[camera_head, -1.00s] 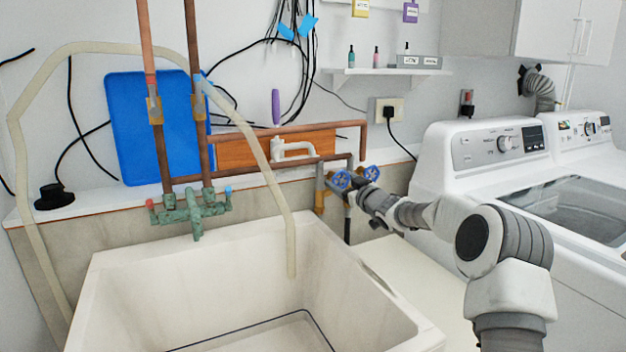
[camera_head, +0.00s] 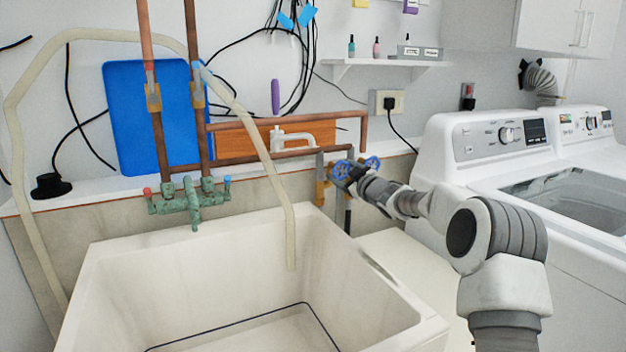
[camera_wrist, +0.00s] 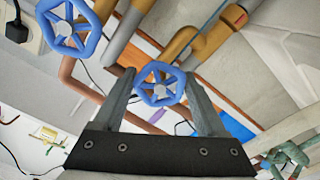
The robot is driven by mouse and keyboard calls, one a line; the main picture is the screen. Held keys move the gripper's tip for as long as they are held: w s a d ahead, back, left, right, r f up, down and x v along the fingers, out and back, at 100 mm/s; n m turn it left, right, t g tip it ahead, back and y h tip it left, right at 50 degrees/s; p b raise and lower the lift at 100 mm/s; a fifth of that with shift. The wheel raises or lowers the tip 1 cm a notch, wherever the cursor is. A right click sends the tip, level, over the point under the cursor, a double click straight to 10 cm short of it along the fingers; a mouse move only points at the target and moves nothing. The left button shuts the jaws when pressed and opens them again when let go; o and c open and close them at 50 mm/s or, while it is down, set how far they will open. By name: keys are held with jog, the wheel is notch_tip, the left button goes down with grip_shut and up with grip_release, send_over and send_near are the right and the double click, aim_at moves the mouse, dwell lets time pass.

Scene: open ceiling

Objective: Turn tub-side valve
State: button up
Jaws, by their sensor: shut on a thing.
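Two blue handwheel valves sit on the copper and brass pipes behind the tub's right rear corner. The tub-side valve (camera_head: 341,170) is the left one in the head view; the other valve (camera_head: 372,163) is just right of it. In the wrist view, the tub-side valve (camera_wrist: 161,83) lies between the two grey fingers of my gripper (camera_wrist: 158,92), which is shut on its rim. The other valve shows at upper left (camera_wrist: 68,26), clear of the fingers. In the head view my gripper (camera_head: 353,179) partly hides the tub-side valve's lower right.
The white tub (camera_head: 250,240) fills the front left, with a pale hose (camera_head: 268,160) hanging into it. A green corroded faucet (camera_head: 192,200) stands at its back. A washing machine (camera_head: 480,150) stands right of my arm. Pipes run close around the valves.

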jog(key=shift+f+n, duration=0.15)
jog(key=shift+n, duration=0.25)
jog(key=shift+n+b, duration=1.2)
jog(key=shift+n, duration=0.4)
jog(key=shift+n+b, duration=1.1)
jog(key=shift+n, duration=0.6)
